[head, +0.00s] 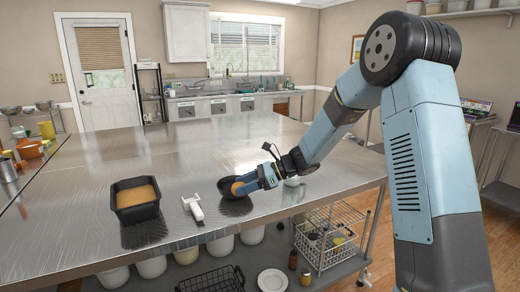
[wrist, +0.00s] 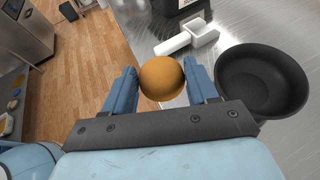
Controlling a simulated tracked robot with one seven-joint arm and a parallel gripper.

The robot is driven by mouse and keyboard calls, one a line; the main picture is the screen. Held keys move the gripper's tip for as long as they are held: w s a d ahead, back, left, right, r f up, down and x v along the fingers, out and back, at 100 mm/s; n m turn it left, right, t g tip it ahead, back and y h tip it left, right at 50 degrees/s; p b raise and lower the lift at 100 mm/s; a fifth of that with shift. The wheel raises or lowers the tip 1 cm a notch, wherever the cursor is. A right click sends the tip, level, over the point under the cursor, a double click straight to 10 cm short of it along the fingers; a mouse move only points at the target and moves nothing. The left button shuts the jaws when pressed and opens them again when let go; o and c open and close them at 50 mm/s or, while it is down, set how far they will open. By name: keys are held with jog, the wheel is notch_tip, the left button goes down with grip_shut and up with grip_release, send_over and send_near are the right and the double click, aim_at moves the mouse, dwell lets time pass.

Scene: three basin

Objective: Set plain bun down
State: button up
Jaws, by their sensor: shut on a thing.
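The round golden-brown plain bun (wrist: 162,78) sits between the two blue fingers of my gripper (wrist: 163,82) in the wrist view. My gripper is shut on it. The bun's height above the metal table (head: 175,175) is hard to tell.
A white scoop-like tool (head: 194,207) lies left of the bowl; it also shows in the wrist view (wrist: 188,40). A black pan with tan contents (head: 136,207) stands further left. A small white item (head: 293,181) is right of my gripper. The table behind is clear.

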jog(key=w+d+f+m+t+h, duration=0.3)
jog(key=d+m+t, duration=0.1)
jog(key=d, duration=0.8)
jog(key=w+d+f+m+t+h, duration=0.3)
jog(key=d+m+t, duration=0.2)
jog(key=d, duration=0.6)
jog(key=w+d+f+m+t+h, duration=0.3)
jog(key=w+d+m+t, duration=0.1)
jog(key=d, duration=0.8)
jog(key=shift+d+f+m+t, duration=0.3)
jog(key=shift+m+t, duration=0.2)
jog(key=shift+m, duration=0.7)
